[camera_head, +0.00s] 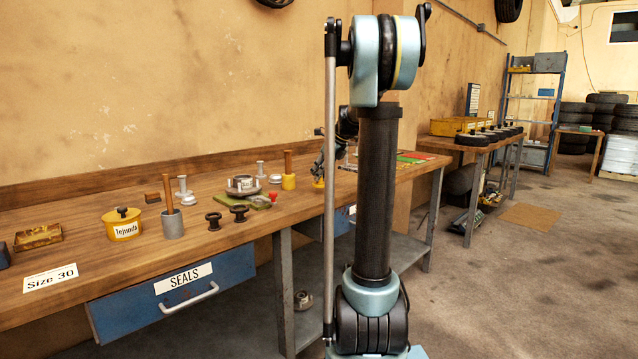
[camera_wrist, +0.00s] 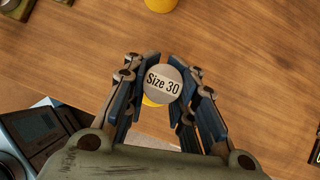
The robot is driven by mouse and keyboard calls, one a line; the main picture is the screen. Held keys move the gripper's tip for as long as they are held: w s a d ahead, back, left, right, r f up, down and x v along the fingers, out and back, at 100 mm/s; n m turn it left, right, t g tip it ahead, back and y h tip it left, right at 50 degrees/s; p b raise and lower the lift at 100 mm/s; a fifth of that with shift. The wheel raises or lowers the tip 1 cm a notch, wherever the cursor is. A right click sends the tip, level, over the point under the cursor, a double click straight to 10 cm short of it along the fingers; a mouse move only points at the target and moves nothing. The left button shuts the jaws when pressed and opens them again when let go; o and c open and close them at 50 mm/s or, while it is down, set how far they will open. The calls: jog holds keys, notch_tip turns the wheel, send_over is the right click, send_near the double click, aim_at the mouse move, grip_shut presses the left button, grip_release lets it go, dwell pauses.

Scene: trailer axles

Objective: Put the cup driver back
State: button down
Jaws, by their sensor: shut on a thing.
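My gripper (camera_wrist: 163,68) is shut on the cup driver (camera_wrist: 163,84), seen from above in the wrist view. Its round grey end reads "Size 30", and a bit of yellow shows below it. In the head view my gripper (camera_head: 321,166) is over the workbench, partly behind my arm, with a yellow part of the driver (camera_head: 318,184) under it. I cannot tell whether the driver touches the bench. A "Size 30" label (camera_head: 50,278) lies at the bench's near left. A yellow driver with a wooden handle (camera_head: 288,181) and a grey one (camera_head: 172,223) stand on the bench.
The workbench (camera_head: 110,262) also holds a yellow "Tejunda" tin (camera_head: 122,224), dark knobs (camera_head: 213,221), a metal hub (camera_head: 243,186) and a green tool (camera_head: 259,201). A blue "SEALS" drawer (camera_head: 180,285) hangs under it. Bare wood surrounds the label.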

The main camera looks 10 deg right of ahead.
aim_at(319, 183)
jog(key=shift+f, duration=1.5)
jog(key=shift+f, duration=0.1)
jog(key=c, duration=1.3)
grip_release()
